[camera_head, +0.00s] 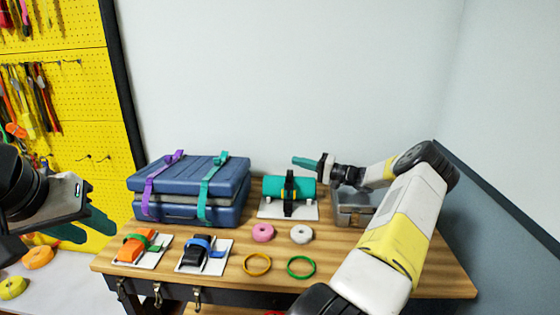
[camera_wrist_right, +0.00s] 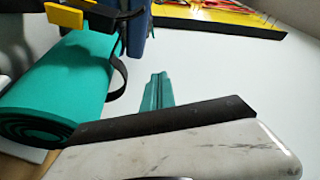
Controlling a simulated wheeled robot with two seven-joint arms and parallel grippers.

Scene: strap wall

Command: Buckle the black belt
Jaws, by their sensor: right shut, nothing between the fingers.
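The black belt (camera_head: 289,184) runs around the teal roll (camera_head: 305,187) on a white stand on the table. In the right wrist view the black belt (camera_wrist_right: 133,28) loops off the teal roll (camera_wrist_right: 60,85), with a yellow buckle part (camera_wrist_right: 84,12) on top. Whether the buckle is fastened cannot be told. My right gripper (camera_head: 303,162) is shut and empty, above and behind the roll; its teal fingers (camera_wrist_right: 156,92) are together, apart from the belt. My left gripper (camera_head: 85,230) is off the table's left side; its jaw opening is unclear.
A blue case (camera_head: 172,179) with purple and teal straps stands left. Orange (camera_head: 132,249) and black (camera_head: 196,252) strapped blocks lie in front. Pink (camera_head: 263,232) and white (camera_head: 301,233) rolls sit before the stand. A grey metal box (camera_head: 350,212) is partly behind my right arm.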

